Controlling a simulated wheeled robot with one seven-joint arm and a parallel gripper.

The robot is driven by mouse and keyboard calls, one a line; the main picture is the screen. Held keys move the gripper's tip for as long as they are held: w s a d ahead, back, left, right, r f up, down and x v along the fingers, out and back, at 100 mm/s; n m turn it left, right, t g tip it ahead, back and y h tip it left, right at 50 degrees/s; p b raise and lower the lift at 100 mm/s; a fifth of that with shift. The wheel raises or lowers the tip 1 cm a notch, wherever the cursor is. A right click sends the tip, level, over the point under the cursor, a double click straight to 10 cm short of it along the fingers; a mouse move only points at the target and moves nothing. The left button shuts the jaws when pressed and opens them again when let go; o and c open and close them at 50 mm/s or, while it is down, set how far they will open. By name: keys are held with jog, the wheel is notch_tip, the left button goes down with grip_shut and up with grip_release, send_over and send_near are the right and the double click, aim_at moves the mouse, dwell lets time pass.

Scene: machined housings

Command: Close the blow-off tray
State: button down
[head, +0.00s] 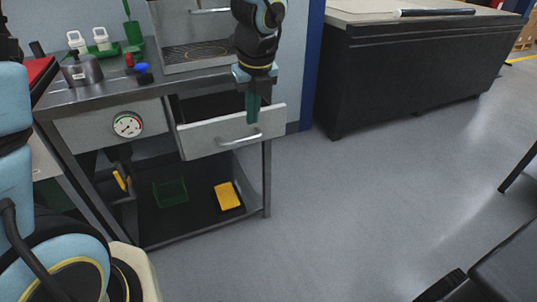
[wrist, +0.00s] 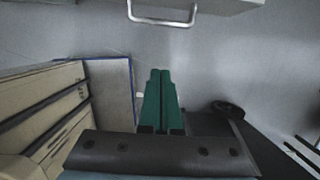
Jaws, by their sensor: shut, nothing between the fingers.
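The blow-off tray appears to be the grey drawer (head: 195,142) under the bench top, and it stands pulled out. Its silver bar handle (head: 240,139) is on the front panel and also shows at the top of the wrist view (wrist: 162,22). My gripper (head: 253,120) points down at the drawer front, above the handle. Its green fingers (wrist: 160,75) are together with nothing between them. They overlap the upper part of the panel in the head view. I cannot tell whether they touch it.
A gauge (head: 127,124) sits on the fixed panel left of the drawer. A machine with a grate (head: 190,52) stands on the bench. The lower shelf holds a yellow item (head: 228,196) and a green bin (head: 170,192). A black cabinet (head: 400,75) stands right; the floor between is clear.

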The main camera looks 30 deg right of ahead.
aim_at(248, 138)
jog(key=x, duration=0.3)
jog(key=w+x, duration=0.1)
jog(key=x, duration=0.3)
jog(key=w+x, duration=0.1)
jog(key=x, duration=0.2)
jog(key=shift+w+d+f, duration=0.15)
jog(key=shift+d, duration=0.05)
jog(key=shift+w+d+f+p, duration=0.1)
jog(key=shift+w+p, duration=0.05)
jog(key=shift+w, duration=0.2)
jog(key=shift+w+f+p, duration=0.15)
jog(key=shift+w, duration=0.25)
